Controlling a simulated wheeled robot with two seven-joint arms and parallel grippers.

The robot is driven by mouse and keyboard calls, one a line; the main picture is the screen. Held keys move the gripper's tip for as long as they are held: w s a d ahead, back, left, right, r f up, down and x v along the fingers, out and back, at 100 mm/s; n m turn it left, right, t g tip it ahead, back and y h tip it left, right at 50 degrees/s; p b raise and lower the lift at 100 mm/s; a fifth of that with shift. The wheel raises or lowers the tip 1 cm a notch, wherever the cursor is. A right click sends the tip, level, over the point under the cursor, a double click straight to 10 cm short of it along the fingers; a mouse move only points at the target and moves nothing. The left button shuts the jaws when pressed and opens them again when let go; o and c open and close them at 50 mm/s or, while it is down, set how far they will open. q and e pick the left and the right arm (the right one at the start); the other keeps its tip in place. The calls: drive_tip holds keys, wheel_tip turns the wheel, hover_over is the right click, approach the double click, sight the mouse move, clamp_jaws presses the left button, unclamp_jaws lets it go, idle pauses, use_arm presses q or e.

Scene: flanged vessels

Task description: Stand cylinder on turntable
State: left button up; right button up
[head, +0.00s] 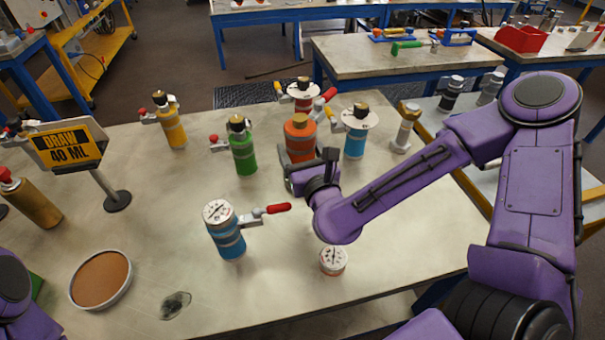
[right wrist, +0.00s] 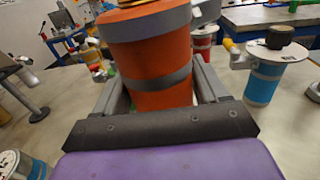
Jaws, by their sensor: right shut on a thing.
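An orange cylinder (head: 300,140) with grey bands and a brass-coloured top is upright near the middle of the table. My right gripper (head: 302,178) is shut on its lower body. The right wrist view shows the orange cylinder (right wrist: 150,62) between the two grey fingers (right wrist: 160,92). Its bottom is hidden behind the gripper, so I cannot tell whether it touches the table. A round disc with a brown top and pale rim (head: 101,279), which looks like the turntable, lies empty at the front left. My left gripper is out of view.
A blue gauge vessel (head: 226,235) with a red-handled valve and a small gauge (head: 333,261) stand at front. Green (head: 242,150), yellow (head: 171,124) and blue (head: 355,138) vessels surround the orange one. A "DRAW 40 ML" sign (head: 68,147) stands left.

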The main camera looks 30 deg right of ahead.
drive_tip(key=b, duration=0.2)
drive_tip(key=w+f+b, duration=0.1)
drive_tip(key=b, duration=0.2)
drive_tip(key=shift+w+d+f, duration=0.15)
drive_tip(key=shift+f, duration=0.1)
drive_tip(key=w+d+f, duration=0.1)
drive_tip(key=w+f, duration=0.1)
drive_tip(key=w+d+f, duration=0.1)
drive_tip(key=w+f, duration=0.1)
drive_tip(key=w+d+f, duration=0.1)
drive_tip(key=w+f, duration=0.1)
drive_tip(key=shift+w+d+f+p, duration=0.1)
drive_tip(key=shift+w+d+p, duration=0.05)
drive_tip(key=shift+d+p, duration=0.25)
wheel_tip(320, 180, down, 3)
drive_tip(key=shift+r, duration=0.15)
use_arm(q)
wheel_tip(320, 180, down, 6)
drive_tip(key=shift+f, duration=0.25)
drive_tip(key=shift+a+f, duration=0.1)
